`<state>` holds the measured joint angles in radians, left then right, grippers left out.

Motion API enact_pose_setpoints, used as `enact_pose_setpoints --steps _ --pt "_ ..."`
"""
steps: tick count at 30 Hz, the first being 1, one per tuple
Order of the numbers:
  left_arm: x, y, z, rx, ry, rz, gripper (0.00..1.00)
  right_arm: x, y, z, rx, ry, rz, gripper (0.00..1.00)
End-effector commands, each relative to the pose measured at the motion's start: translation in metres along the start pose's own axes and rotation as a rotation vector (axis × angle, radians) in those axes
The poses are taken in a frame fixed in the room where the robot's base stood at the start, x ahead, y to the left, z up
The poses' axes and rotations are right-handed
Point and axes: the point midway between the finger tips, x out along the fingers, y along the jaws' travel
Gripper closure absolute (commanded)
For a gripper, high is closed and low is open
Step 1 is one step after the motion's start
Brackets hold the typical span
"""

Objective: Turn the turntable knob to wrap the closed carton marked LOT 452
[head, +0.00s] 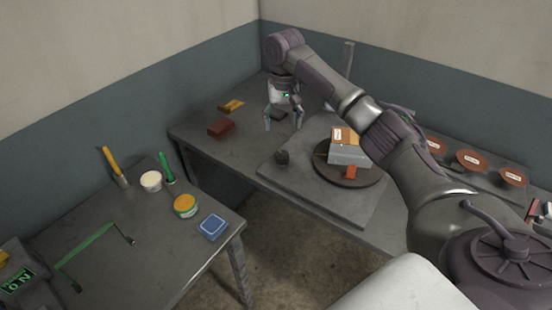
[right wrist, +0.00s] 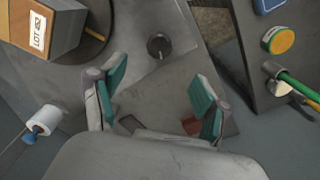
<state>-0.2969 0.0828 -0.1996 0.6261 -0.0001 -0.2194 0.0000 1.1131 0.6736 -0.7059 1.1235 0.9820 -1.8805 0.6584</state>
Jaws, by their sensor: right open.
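The black turntable knob (head: 282,157) stands on the left part of a grey base plate; it also shows in the right wrist view (right wrist: 159,46). My left gripper is out of view.
A dark red block (head: 221,128) and a yellow item (head: 231,106) lie left of my right gripper. Several labelled reddish discs (head: 471,158) lie at the right. A white roll (right wrist: 42,121) shows in the wrist view. The nearer table holds tools, tubs and a blue box (head: 213,227).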

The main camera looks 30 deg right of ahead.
Motion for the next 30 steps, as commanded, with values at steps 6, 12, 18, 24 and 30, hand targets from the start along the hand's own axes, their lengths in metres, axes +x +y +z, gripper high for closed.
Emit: enact_pose_setpoints --steps 6,12,18,24,30 --pt "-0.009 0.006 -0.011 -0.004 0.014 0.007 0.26 0.044 0.001 0.002 -0.002 -0.005 0.004 0.26" --pt "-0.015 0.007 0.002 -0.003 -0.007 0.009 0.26 0.086 0.001 0.001 -0.002 -0.004 0.003 0.26" --pt "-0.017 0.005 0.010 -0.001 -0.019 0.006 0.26 0.113 0.000 0.001 -0.004 -0.001 0.001 0.26" --pt "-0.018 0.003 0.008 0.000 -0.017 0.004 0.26 0.123 0.000 0.001 -0.005 0.000 0.001 0.26" --pt "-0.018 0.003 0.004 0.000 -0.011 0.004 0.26 0.123 0.000 0.001 -0.005 0.001 0.001 0.26"
